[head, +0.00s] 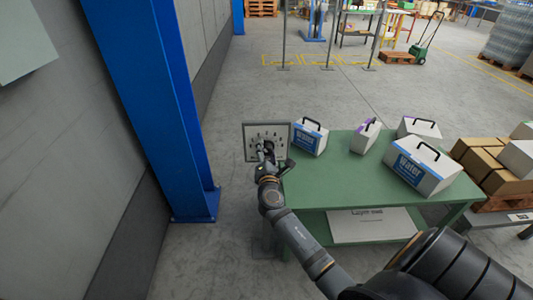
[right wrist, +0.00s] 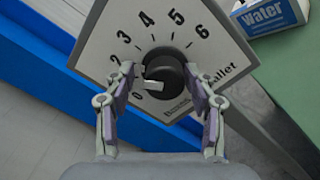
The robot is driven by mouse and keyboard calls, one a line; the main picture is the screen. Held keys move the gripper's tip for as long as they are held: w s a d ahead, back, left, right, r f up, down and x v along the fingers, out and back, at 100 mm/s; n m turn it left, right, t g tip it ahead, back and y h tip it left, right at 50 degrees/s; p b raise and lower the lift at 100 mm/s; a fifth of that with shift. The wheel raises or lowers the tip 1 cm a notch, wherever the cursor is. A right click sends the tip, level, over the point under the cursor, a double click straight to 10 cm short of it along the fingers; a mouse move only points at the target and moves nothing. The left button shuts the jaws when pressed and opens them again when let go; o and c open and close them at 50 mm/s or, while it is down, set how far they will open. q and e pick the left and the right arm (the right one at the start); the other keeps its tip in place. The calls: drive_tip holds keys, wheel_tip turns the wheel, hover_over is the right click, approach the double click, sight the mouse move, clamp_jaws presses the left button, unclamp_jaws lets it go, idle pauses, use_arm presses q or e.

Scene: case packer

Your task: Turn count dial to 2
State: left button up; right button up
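The count dial is a black round knob (right wrist: 168,68) on a pale square panel (right wrist: 228,48), with the numbers 0 to 6 around it. The panel also shows in the head view (head: 251,131), at the far left end of the green table. The knob's white pointer points down-left, close to the 0. The 1 is hidden, apparently behind a finger. My right gripper (right wrist: 158,73) is open, with one finger on each side of the knob. A gap shows at the left finger; whether the right finger touches the knob, I cannot tell. My left gripper is not in view.
A green table (head: 335,178) carries several white cases with handles, including a blue "water" case (head: 311,138) just right of the panel. A blue post (head: 150,95) and a grey wall stand to the left. Cardboard boxes (head: 483,165) lie on a pallet at right.

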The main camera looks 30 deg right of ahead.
drive_tip(key=shift+o, duration=0.5)
drive_tip(key=shift+d+f, duration=0.15)
drive_tip(key=shift+f, duration=0.05)
drive_tip(key=shift+s+a+f, duration=0.1)
drive_tip(key=shift+s+a, duration=0.2)
drive_tip(key=v, duration=1.1)
drive_tip(key=shift+s, duration=0.1)
